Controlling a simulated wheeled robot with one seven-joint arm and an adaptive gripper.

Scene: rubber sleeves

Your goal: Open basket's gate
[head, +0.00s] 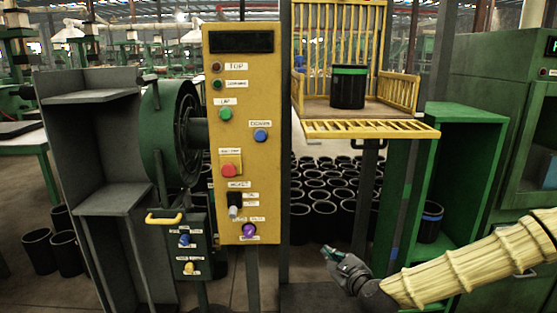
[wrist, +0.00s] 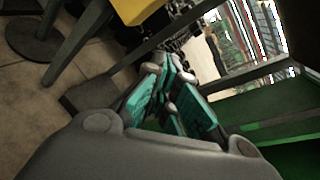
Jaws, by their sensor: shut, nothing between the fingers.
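The yellow barred basket (head: 338,40) stands at the upper middle right of the head view. A black rubber sleeve (head: 348,92) with a green band stands upright on its floor. The basket's gate (head: 370,129) is a yellow barred panel along the front edge. It lies folded down and outward, nearly flat, leaving the front open. A dark handle (head: 368,144) hangs under it. My gripper (head: 335,256) is shut and empty, well below the gate and apart from it. Its teal-padded fingers (wrist: 165,82) are together in the wrist view.
A yellow control panel (head: 243,130) with buttons stands left of the basket. A green cabinet (head: 470,140) stands at the right, with a blue-banded sleeve (head: 430,222) on its shelf. Several black sleeves (head: 318,185) stand behind, below the basket. A grey shelf unit (head: 105,200) is at the left.

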